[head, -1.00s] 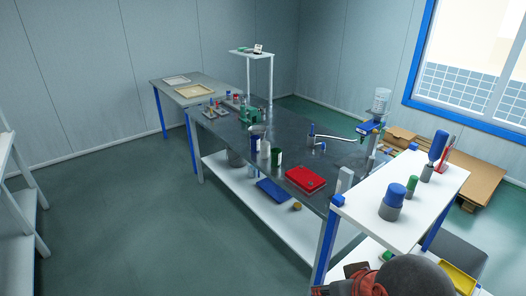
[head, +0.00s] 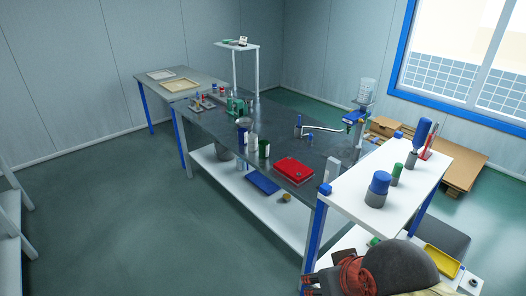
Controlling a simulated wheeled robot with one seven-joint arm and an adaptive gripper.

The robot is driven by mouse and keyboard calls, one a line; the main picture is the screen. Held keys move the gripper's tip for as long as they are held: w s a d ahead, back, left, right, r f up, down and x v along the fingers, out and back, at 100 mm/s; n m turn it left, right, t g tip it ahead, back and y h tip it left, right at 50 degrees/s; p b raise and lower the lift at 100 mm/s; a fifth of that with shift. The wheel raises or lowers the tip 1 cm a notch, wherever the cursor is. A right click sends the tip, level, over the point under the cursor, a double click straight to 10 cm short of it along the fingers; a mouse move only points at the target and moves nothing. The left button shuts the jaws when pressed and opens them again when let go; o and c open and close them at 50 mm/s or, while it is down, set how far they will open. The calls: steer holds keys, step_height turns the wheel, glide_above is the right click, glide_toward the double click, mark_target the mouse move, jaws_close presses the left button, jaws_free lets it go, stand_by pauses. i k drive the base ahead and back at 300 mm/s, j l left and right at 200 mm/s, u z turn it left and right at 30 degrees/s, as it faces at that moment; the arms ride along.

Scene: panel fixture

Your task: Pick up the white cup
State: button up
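A small white cylinder (head: 252,142), which looks like the white cup, stands upright on the dark workbench (head: 215,122). A blue and grey container (head: 243,131) stands just behind it, and a dark green cylinder (head: 264,148) stands close on its right. It is too small to see whether it touches them. Dark and red parts at the bottom edge look like my arm; my gripper's fingers do not show.
A red case (head: 294,170) lies near the bench's front edge. A white table (head: 345,198) with blue and green-topped items stands nearer on the right. A lower white shelf (head: 225,178) holds a blue tray (head: 262,182). Open green floor (head: 110,220) lies at left.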

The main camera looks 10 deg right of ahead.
mark_target(253, 143)
steer(key=j+z, duration=0.1)
steer(key=j, duration=0.45)
steer(key=i+j+z, duration=0.1)
steer(key=j, duration=0.45)
steer(key=i+j+z, duration=0.3)
steer(key=i+j, duration=0.2)
steer(key=i+j+z, duration=0.15)
steer(key=j, duration=0.3)
steer(key=i+j+z, duration=0.15)
steer(key=i+j, duration=0.15)
steer(key=i+j+z, duration=0.15)
steer(key=j, duration=0.35)
steer(key=i+j+z, duration=0.15)
steer(key=j, duration=0.25)
steer(key=i+j+z, duration=0.15)
steer(key=i, duration=0.35)
steer(key=i+j+z, duration=0.15)
steer(key=i+j, duration=0.3)
steer(key=i, duration=0.05)
